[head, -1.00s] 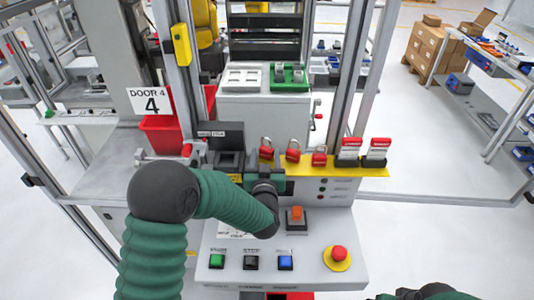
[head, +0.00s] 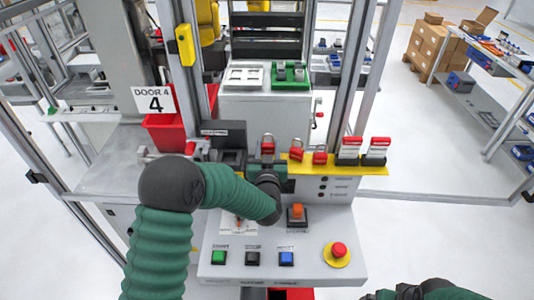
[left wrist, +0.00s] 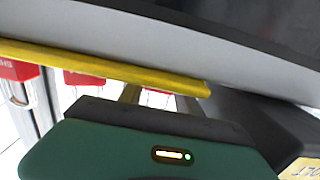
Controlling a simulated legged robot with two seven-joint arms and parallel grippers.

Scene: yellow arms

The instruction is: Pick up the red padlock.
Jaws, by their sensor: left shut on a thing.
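Three red padlocks stand in a row at the yellow rail (head: 345,168) in the head view. My left gripper (head: 268,160) is shut on the leftmost red padlock (head: 268,146), whose shackle points up above the fingers. It sits slightly higher than the middle padlock (head: 296,153) and the right padlock (head: 320,156). In the left wrist view my gripper's fingers (left wrist: 157,98) reach past the yellow rail, and the held padlock cannot be made out clearly. My right gripper (head: 410,292) shows only partly at the bottom edge, its jaws unclear.
Two red-and-white tags (head: 362,150) stand right of the padlocks. Below is a sloped control panel (head: 310,270) with coloured buttons and a red emergency stop (head: 339,250). A dark box (head: 222,135) and a red bin (head: 165,132) are at left. Metal posts flank the rail.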

